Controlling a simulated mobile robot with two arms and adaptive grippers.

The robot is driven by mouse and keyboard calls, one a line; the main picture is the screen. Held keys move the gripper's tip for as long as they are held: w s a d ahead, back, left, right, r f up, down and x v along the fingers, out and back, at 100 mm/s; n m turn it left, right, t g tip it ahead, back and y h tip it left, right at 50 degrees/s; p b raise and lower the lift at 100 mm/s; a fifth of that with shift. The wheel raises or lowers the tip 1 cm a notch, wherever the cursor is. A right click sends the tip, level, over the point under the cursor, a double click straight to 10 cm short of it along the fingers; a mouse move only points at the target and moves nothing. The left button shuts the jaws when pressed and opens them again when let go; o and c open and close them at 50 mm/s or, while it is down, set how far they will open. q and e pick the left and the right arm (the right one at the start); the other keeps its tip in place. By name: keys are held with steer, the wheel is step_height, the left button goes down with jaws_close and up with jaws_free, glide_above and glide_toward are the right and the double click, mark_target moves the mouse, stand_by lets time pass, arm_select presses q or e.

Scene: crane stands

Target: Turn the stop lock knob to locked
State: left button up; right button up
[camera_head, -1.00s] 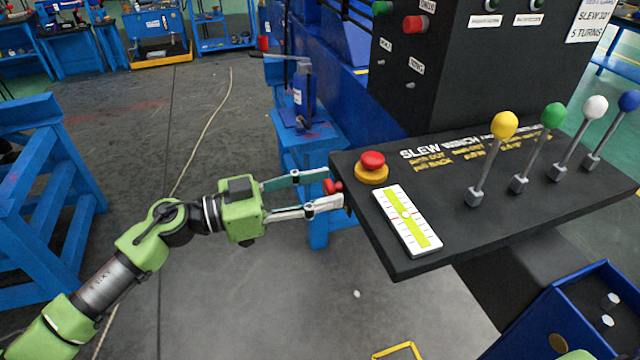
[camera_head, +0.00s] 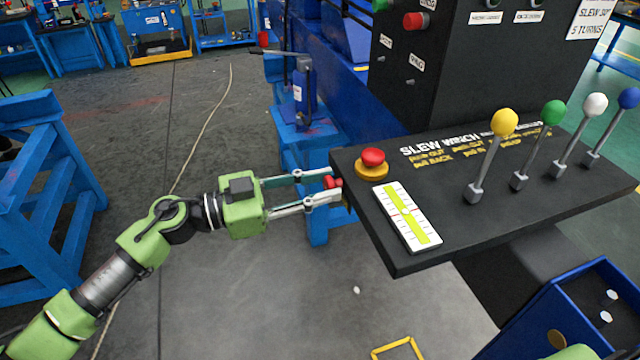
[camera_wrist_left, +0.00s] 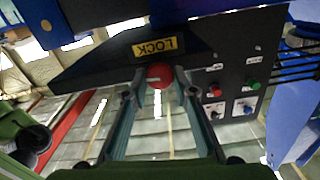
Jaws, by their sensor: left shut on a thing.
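The stop lock knob is a small red knob (camera_head: 332,182) on the left edge of the black control panel (camera_head: 400,257). My left gripper (camera_head: 338,186) is level with it, with one finger on each side, and is shut on it. In the left wrist view the red knob (camera_wrist_left: 160,76) sits between the fingertips (camera_wrist_left: 161,82), below a yellow LOCK label (camera_wrist_left: 158,47) that appears upside down. The fingers partly hide the knob in the head view. Its turn angle cannot be told. My right gripper is not in view.
A red mushroom button (camera_head: 373,158) on a yellow base and a white-and-yellow level gauge (camera_head: 407,217) lie on the panel near the knob. Levers with a yellow ball (camera_head: 504,123) and other coloured balls stand further right. A blue stand (camera_head: 305,150) is behind the gripper.

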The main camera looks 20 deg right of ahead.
arm_select(q)
steer(key=m, duration=0.4)
steer(key=m+b, duration=0.1)
steer(key=m, duration=0.3)
steer(key=shift+s+f, duration=0.1)
steer(key=shift+f, duration=0.05)
steer(key=m+b, duration=0.2)
steer(key=m, duration=0.2)
steer(key=shift+f+b, duration=0.1)
steer(key=shift+b, duration=0.3)
steer(key=shift+m+b, duration=1.2)
steer(key=shift+m, duration=0.9)
steer(key=o, duration=1.1)
steer(key=shift+a, duration=0.1)
